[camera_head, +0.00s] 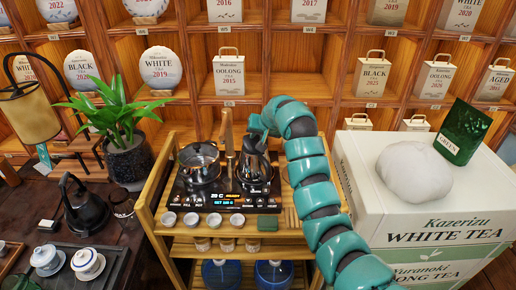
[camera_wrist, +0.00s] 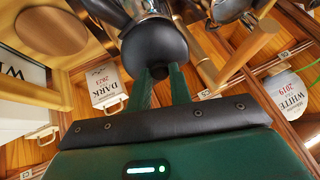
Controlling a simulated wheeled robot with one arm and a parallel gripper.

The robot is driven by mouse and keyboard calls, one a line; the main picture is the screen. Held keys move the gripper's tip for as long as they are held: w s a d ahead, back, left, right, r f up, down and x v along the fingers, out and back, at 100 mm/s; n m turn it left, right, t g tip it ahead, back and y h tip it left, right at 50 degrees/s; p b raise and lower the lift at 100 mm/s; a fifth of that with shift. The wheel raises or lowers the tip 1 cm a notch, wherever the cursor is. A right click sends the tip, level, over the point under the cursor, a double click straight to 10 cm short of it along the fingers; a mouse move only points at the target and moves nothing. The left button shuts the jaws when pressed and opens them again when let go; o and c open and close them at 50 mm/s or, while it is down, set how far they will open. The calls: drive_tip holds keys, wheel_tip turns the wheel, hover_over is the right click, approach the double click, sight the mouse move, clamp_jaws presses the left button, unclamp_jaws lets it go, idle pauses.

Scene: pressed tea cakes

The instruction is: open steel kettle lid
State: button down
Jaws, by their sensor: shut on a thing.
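The steel kettle (camera_head: 252,168) stands on the right hob of the black cooker on the wooden cart, with a black handle. My gripper (camera_head: 262,126) reaches its top from behind and the right. In the wrist view, a dark dome, which looks like the kettle lid (camera_wrist: 154,44), has a small black knob facing my gripper (camera_wrist: 160,78). The two green fingers are shut on that knob. Part of the kettle's shiny body (camera_wrist: 150,8) shows behind the dome. I cannot tell whether the lid is seated or raised.
A glass pot (camera_head: 199,165) sits on the left hob beside the kettle. Small cups (camera_head: 191,219) line the cart's front, and a wooden post (camera_head: 228,135) rises close by. White tea boxes (camera_head: 385,213) stand right of my arm. Shelves of tea (camera_head: 230,75) close off the back.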

drive_tip(key=s+t+b, duration=0.1)
drive_tip(key=b, duration=0.1)
drive_tip(key=s+d+t+y+b, duration=0.1)
drive_tip(key=t+b, duration=0.1)
drive_tip(key=b, duration=0.1)
drive_tip(key=shift+d+f+y, duration=0.1)
drive_tip(key=shift+f+y, duration=0.2)
drive_tip(key=s+t+b, duration=0.1)
drive_tip(key=b, duration=0.1)
drive_tip(key=d+t+y+b, duration=0.1)
drive_tip(key=b, duration=0.1)
drive_tip(key=shift+s+f+t, duration=0.2)
drive_tip(key=shift+s+t, duration=0.1)
drive_tip(key=shift+s, duration=0.05)
drive_tip(key=shift+s+d+t+y+b, duration=0.15)
drive_tip(key=shift+s+t+y+b, duration=0.55)
drive_tip(key=shift+b, duration=0.5)
drive_tip(key=shift+w, duration=0.2)
drive_tip(key=c, duration=1.3)
unclamp_jaws()
drive_tip(key=shift+s+r, duration=0.1)
